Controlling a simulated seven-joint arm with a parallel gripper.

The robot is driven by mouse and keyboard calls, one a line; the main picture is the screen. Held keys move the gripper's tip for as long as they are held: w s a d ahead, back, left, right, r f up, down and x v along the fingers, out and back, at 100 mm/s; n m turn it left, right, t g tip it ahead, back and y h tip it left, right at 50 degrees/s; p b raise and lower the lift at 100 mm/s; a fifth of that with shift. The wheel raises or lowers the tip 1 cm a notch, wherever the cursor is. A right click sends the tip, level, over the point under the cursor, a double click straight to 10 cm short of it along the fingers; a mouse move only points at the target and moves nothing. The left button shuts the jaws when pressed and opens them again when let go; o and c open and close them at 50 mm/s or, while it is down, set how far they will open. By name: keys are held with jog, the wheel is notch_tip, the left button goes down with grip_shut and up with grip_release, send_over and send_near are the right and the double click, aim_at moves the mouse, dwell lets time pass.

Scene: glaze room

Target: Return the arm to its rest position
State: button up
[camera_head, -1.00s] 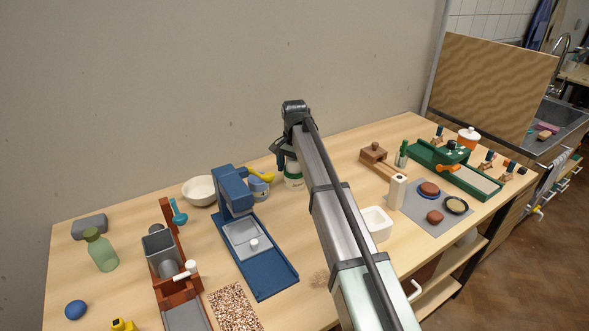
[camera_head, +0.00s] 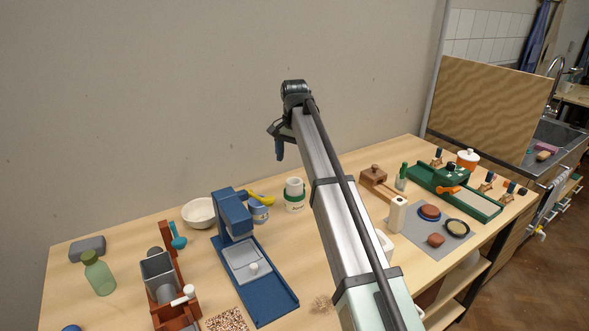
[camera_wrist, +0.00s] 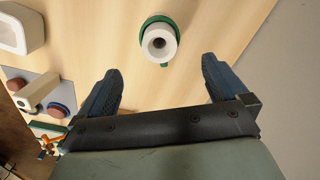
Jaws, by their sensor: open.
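My gripper (camera_head: 279,150) hangs above the back of the wooden table, near the wall, with nothing between its fingers. In the wrist view my gripper (camera_wrist: 160,88) shows two dark fingers spread wide apart. A white cylinder with a green band (camera_head: 294,194) stands upright on the table below and a little right of the gripper. In the wrist view this white cylinder (camera_wrist: 159,42) lies beyond the fingertips, apart from both. My arm covers part of the table's middle.
A blue press-like device (camera_head: 236,215), a white bowl (camera_head: 199,213) and a yellow curved item (camera_head: 262,198) stand left of the arm. A wooden block tool (camera_head: 374,176), a green tray (camera_head: 480,205) and a grey mat (camera_head: 415,238) lie right. The plain wall (camera_head: 180,90) is close behind.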

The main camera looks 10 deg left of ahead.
jog(key=shift+r, duration=0.5)
